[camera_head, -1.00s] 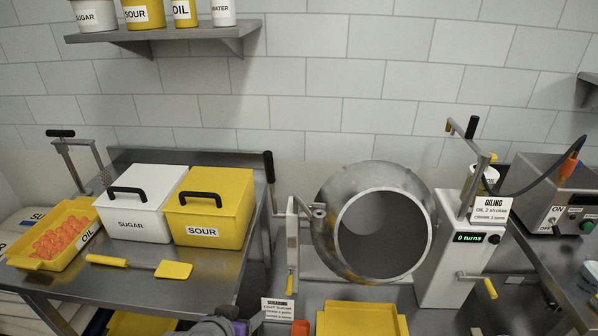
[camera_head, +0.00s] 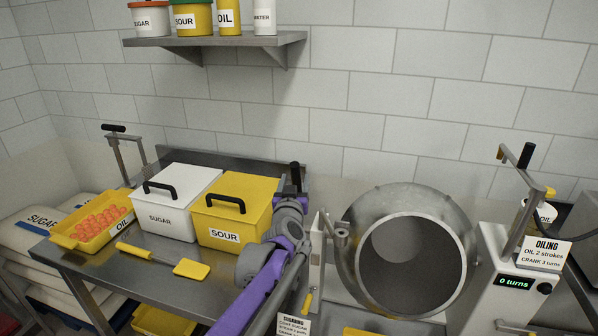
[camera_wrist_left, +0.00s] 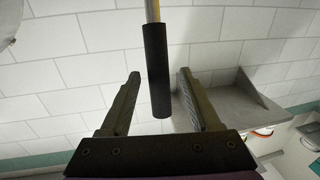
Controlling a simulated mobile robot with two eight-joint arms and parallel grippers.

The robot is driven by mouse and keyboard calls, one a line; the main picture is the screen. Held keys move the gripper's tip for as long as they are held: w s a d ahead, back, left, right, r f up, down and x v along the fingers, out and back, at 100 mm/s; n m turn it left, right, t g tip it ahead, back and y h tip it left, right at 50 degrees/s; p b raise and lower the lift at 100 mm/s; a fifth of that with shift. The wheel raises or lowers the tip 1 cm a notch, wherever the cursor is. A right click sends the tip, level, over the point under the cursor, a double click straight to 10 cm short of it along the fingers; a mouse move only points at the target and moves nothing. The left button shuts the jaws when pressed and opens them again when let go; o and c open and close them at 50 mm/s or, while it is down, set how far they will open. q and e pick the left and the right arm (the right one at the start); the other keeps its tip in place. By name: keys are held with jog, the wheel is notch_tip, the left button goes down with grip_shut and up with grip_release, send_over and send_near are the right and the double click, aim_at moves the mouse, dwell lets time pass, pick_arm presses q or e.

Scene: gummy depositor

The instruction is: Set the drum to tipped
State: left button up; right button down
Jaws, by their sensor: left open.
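The steel drum (camera_head: 415,250) sits at the right of the head view, its round mouth facing forward. A lever with a black handle (camera_head: 295,169) stands upright to the left of the drum. My left gripper (camera_head: 293,186) is at this handle, its purple arm reaching up from the bottom. In the left wrist view, the black handle (camera_wrist_left: 156,50) hangs between the two open fingers of my left gripper (camera_wrist_left: 158,75), with a gap on each side. My right gripper is not in view.
A white SUGAR bin (camera_head: 170,220) and a yellow SOUR bin (camera_head: 222,222) stand left of my arm. A yellow tray of orange gummies (camera_head: 92,225) and a yellow scraper (camera_head: 190,268) lie further left. A white counter box reading 0 turns (camera_head: 503,300) stands right of the drum.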

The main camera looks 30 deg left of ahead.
pick_arm(q)
jog(key=x, duration=0.5)
jog(key=shift+d, duration=0.1)
grip_shut()
dwell(1.3)
